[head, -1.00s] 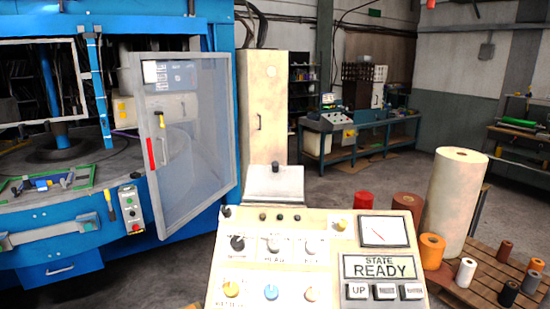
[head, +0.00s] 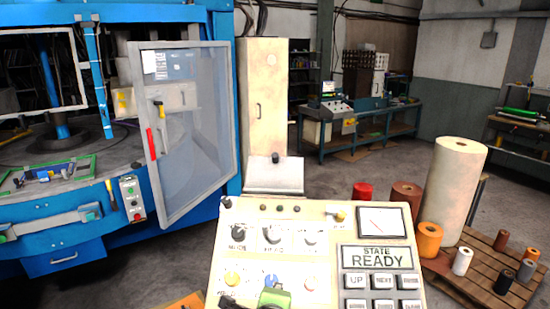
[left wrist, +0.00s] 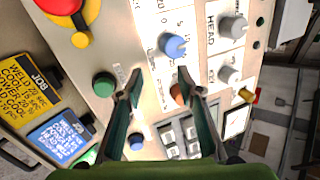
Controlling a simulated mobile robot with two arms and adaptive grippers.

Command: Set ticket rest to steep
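A pale sloped plate with a dark knob (head: 275,175) stands at the back edge of the cream control console (head: 228,222); it may be the ticket rest, but no label on it is readable. My left gripper (left wrist: 158,78) is open and empty in the left wrist view. Its two fingers point at the console face, near the blue knob (left wrist: 173,46) and an orange button (left wrist: 178,94). In the head view only part of the left gripper shows at the bottom, over the lower console. My right gripper is not in view.
The console carries several knobs and a "STATE READY" display (head: 377,257). A red mushroom button (left wrist: 60,5) and two job cards (left wrist: 25,92) show in the left wrist view. The blue machine's open glass door (head: 190,130) stands left; foil rolls on a pallet (head: 460,195) stand right.

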